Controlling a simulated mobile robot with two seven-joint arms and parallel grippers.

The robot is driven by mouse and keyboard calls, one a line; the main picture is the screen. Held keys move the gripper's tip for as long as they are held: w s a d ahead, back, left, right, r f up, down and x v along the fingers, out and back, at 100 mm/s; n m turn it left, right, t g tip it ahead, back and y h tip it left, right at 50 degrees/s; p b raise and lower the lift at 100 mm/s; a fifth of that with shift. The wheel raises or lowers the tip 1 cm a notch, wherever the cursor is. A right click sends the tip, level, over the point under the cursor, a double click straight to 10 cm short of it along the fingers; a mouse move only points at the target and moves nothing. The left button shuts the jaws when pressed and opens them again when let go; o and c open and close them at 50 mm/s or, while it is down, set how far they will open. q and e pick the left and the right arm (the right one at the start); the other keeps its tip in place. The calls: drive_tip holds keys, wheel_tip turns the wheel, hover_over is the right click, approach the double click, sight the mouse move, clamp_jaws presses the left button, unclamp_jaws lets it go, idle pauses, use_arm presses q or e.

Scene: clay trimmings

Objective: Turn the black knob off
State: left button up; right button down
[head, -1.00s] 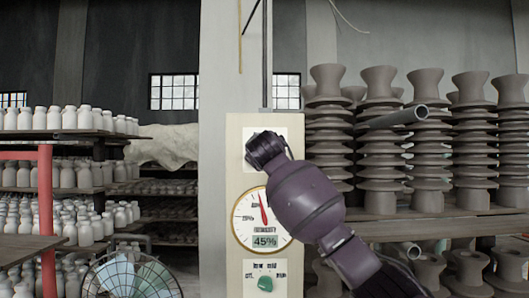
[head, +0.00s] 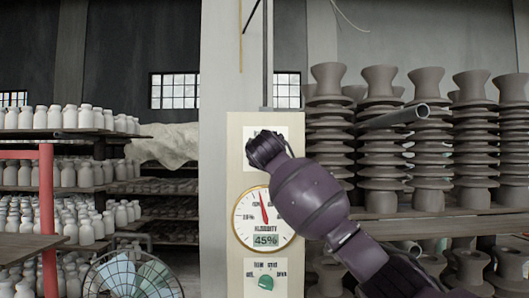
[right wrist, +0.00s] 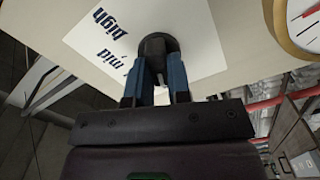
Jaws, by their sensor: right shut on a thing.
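The black knob (right wrist: 157,43) sits on a white label plate (right wrist: 105,45) in the right wrist view. Printed words such as "mid" and "high" appear sideways beside it. My right gripper (right wrist: 156,69) has one blue finger on each side of the knob and is shut on it. In the head view the right gripper (head: 258,147) covers the knob at the upper part of the pale panel (head: 234,185), and only edges of the label plate show around it. My left gripper is in neither view.
Below on the panel are a round humidity gauge (head: 245,232) reading 45% and a green knob (head: 266,282). Stacked grey clay pieces (head: 380,150) stand on shelves at right, with a pipe end (head: 420,111) sticking out. White bottles fill shelves at left; a wire fan (head: 130,277) stands low.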

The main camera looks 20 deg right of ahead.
drive_tip(key=shift+f, duration=0.15)
drive_tip(key=c, duration=1.1)
unclamp_jaws()
drive_tip(key=shift+o, duration=0.2)
drive_tip(key=shift+s, duration=0.1)
use_arm(q)
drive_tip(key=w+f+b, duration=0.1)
drive_tip(key=b, duration=0.2)
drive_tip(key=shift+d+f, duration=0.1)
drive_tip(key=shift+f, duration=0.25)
use_arm(e)
drive_tip(key=v, duration=1)
drive_tip(key=shift+s, duration=0.35)
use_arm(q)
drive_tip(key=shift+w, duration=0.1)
use_arm(e)
drive_tip(key=shift+a, duration=0.1)
